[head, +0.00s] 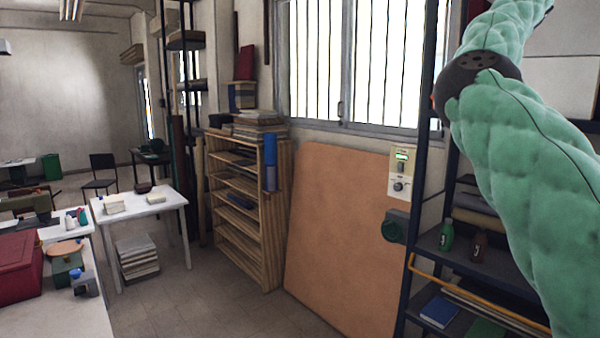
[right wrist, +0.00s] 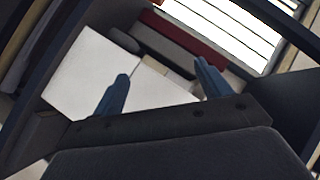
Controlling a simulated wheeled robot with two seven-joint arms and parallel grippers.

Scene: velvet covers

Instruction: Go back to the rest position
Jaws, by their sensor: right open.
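My right arm, in a green quilted cover, comes into the head view from the right edge and rises across the top right corner. Its gripper is outside the head view. In the right wrist view my right gripper (right wrist: 160,88) is open, with two blue fingers standing apart and nothing between them. Behind the fingers lie a white panel (right wrist: 85,75), a dark red item and a bright barred window, all seen tilted. My left gripper is not in either view.
A dark metal shelf (head: 483,268) with bottles and books stands close at the right. A tan board (head: 340,230) leans on the wall beside a wooden rack (head: 235,205). A white table (head: 178,199) and a workbench (head: 85,315) are at the left. The floor (head: 200,305) between is clear.

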